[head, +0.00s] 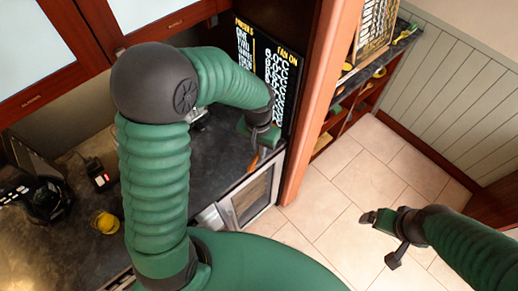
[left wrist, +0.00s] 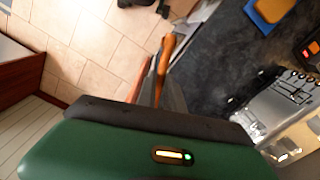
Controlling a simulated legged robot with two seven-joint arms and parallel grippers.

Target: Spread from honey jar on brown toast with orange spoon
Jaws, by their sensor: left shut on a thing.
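My left gripper (head: 260,138) is over the counter beside the dark menu board, shut on an orange spoon (head: 254,160). The orange spoon also shows in the left wrist view (left wrist: 163,66), sticking out past the fingers. My right gripper (head: 380,238) is open and empty above the tiled floor. A small yellow object (head: 105,222) stands on the left counter; I cannot tell whether it is the honey jar. In the left wrist view, a flat tan piece (left wrist: 274,9) lies on a blue base; I cannot tell whether it is the brown toast.
The dark counter (left wrist: 218,60) holds a silver toaster-like appliance (left wrist: 280,108). A glass-fronted appliance (head: 252,195) sits below the counter edge. A dark machine (head: 42,198) and a small dark jar (head: 99,176) stand at left. A wooden post (head: 318,95) borders the counter; the tiled floor (head: 350,175) is open.

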